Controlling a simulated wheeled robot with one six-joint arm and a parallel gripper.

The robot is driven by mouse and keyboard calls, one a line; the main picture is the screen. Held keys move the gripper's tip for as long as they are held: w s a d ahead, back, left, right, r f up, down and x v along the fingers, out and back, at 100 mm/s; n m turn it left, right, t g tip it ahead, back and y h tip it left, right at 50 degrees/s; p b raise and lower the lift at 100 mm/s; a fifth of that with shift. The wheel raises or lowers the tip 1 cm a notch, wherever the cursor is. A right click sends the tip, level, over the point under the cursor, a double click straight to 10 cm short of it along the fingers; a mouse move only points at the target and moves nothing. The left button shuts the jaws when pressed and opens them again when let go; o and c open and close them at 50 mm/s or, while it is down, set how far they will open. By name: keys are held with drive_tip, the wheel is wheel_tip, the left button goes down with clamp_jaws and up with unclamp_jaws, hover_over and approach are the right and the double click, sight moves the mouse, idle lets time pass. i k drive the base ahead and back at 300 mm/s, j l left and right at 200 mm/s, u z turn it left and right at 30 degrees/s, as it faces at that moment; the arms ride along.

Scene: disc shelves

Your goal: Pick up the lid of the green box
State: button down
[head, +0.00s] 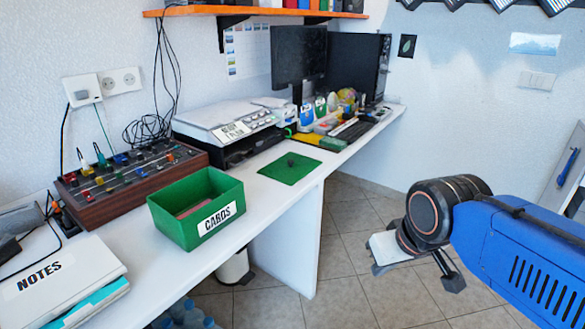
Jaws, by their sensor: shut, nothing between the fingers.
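The green box (170,222) with a "CARDS" label stands open on the white desk, with something flat and reddish inside. Its green lid (283,174) appears to be the flat square panel lying on the desk to the right of the box. A small dark knob sits on the lid. My gripper (415,274) is at the right of the head view, out over the floor, to the right of and apart from the lid. It is shut and empty; its fingers are partly hidden by the wrist.
A mixer panel (130,184) and a "NOTES" binder (62,280) lie to the left. A shelf (270,11) hangs above. The desk's front strip is clear.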

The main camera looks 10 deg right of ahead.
sight(289, 169)
drive_tip(key=i+l, duration=0.2)
drive_tip(key=i+u, duration=0.2)
drive_tip(key=u, duration=0.15)
drive_tip(key=i+l+u, duration=0.15)
drive_tip(key=u, duration=0.2)
